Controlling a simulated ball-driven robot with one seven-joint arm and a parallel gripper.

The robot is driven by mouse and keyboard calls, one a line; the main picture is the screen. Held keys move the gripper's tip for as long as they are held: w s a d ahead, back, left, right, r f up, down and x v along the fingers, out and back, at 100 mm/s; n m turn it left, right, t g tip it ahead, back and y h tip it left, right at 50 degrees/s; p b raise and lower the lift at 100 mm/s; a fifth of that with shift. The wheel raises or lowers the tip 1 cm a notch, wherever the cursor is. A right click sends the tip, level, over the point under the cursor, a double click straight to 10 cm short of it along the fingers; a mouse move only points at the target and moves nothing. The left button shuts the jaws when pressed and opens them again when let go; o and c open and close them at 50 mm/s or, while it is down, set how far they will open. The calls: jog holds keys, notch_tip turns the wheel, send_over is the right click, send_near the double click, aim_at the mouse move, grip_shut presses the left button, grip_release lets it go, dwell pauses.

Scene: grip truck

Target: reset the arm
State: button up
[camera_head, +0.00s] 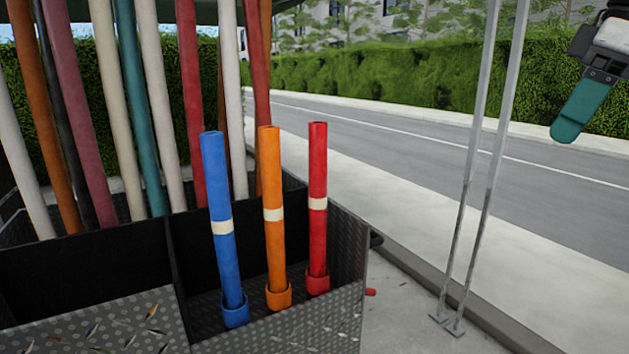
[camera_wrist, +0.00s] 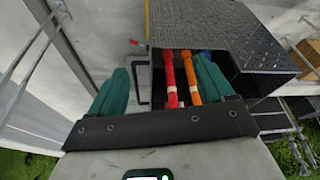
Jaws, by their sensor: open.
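My gripper (camera_head: 580,110) is at the upper right in the head view, out over the road side and apart from the tubes. Only one teal finger shows there. In the wrist view both teal fingers of my gripper (camera_wrist: 161,66) are spread wide with nothing held between them.
A blue tube (camera_head: 219,220), an orange tube (camera_head: 272,220) and a red tube (camera_head: 318,215) stand in the dark metal bin (camera_head: 350,240). Several long poles (camera_head: 110,95) stand behind. Two thin metal posts (camera_head: 490,150) rise between the bin and my gripper.

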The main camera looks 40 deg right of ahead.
jog(key=w+a+f+n+t+y, duration=0.1)
jog(key=w+f+t+y, duration=0.15)
jog(key=w+f, duration=0.6)
jog(key=w+a+f+t+y, duration=0.1)
jog(key=w+f+t, duration=0.3)
jog(key=w, duration=0.8)
jog(key=w+a+f+m+y, duration=0.1)
jog(key=w+a+f, duration=0.3)
jog(key=f, duration=0.5)
jog(key=w+a+f+m, duration=0.1)
jog(key=w+a+f, duration=0.2)
jog(key=a+f, duration=0.45)
jog(key=s+a+f+m+g+h, duration=0.15)
jog(key=s+a+f, duration=0.3)
jog(key=f, duration=0.65)
jog(key=s+a+f+n+g, duration=0.1)
jog(key=s+a+f+g, duration=0.4)
jog(key=f, duration=0.7)
jog(key=s+a+f+g+h, duration=0.1)
jog(key=s+f, duration=0.3)
jog(key=s, duration=0.4)
jog(key=s+a+f+n+g+h, duration=0.1)
jog(key=s+f+h, duration=0.1)
jog(key=s+f, duration=0.3)
jog(key=s, duration=0.4)
jog(key=shift+s+f+g, duration=0.2)
jog(key=shift+s+g, duration=0.05)
jog(key=shift+g, duration=0.05)
